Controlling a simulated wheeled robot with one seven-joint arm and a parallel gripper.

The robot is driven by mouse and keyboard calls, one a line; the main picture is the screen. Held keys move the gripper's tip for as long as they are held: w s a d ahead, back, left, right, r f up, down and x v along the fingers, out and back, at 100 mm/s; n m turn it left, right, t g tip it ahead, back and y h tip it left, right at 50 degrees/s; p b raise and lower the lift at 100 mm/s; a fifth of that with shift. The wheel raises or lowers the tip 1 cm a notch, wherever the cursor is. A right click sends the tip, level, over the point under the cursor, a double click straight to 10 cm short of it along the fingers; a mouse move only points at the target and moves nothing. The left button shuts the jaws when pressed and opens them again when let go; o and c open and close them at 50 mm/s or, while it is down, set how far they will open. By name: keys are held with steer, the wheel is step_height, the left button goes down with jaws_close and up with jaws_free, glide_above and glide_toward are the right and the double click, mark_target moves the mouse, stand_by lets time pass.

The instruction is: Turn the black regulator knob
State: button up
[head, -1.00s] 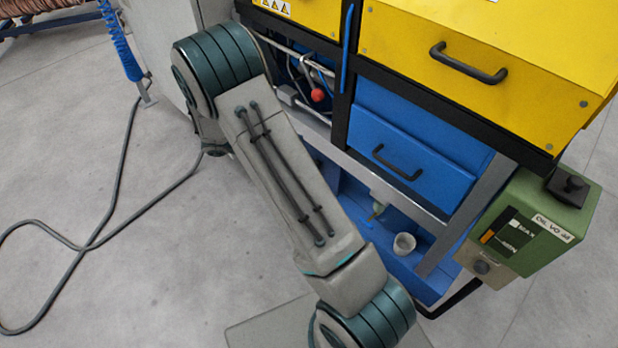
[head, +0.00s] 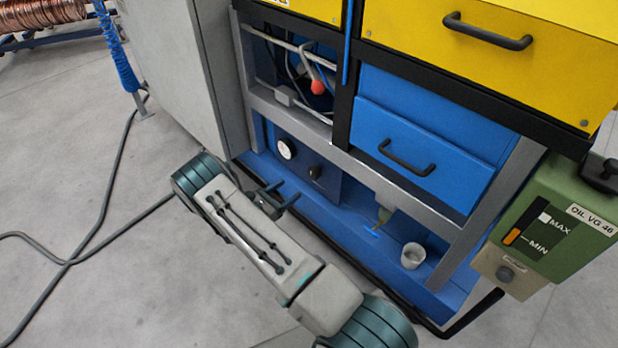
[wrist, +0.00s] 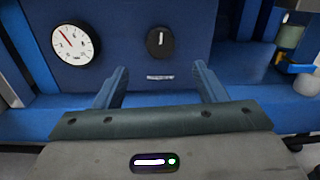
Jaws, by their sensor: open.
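The black regulator knob (head: 315,171) is on the dark blue panel inside the lower blue bay. In the wrist view the round knob (wrist: 160,42) has a white upright mark and sits above a small label, centred beyond the fingers. A white pressure gauge (head: 286,148) is left of the knob; it also shows in the wrist view (wrist: 75,44). My gripper (head: 283,191) is in front of the bay, its fingers pointing at the panel. In the wrist view my gripper (wrist: 160,78) is open and empty, its fingertips apart from the knob and lower than it.
A white cup (head: 413,256) stands on the blue ledge at the right, near a small valve (head: 384,215). A grey frame bar (head: 330,140) crosses above the panel. A green oil tank (head: 560,215) sticks out at the right.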

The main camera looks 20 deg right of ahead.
mark_target(311, 174)
steer(key=b+x, duration=0.2)
steer(key=x, duration=0.8)
steer(key=shift+w+d, duration=0.1)
steer(key=shift+d, duration=0.2)
steer(key=c, duration=1)
